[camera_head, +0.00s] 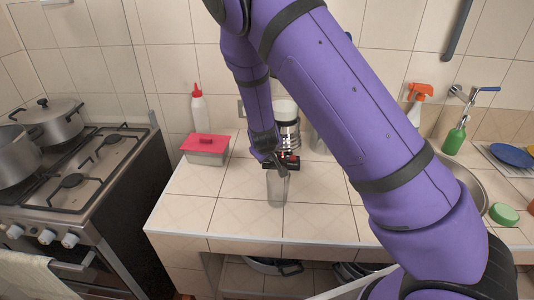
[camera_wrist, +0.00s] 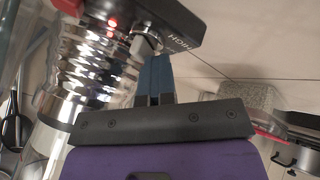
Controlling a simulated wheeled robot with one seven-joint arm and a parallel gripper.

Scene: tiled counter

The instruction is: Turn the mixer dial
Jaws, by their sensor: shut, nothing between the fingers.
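The mixer (camera_head: 287,133) stands on the tiled counter, with a ribbed chrome body. In the wrist view, the chrome body (camera_wrist: 90,65) fills the left, and a dark panel (camera_wrist: 165,18) marked "HIGH" crosses the top with a red light lit. A small light-grey dial (camera_wrist: 146,44) sits at the panel's edge. My gripper (camera_wrist: 155,60) is shut and empty, with its blue fingers right at the dial; I cannot tell whether they touch it. In the head view my gripper (camera_head: 284,164) is at the mixer's front, partly hiding it.
A clear glass vessel (camera_head: 277,190) stands just below my gripper. A red-lidded box (camera_head: 206,150) and a white bottle (camera_head: 198,110) stand left. The stove (camera_head: 75,180) is further left, the sink at right. The counter's front left is clear.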

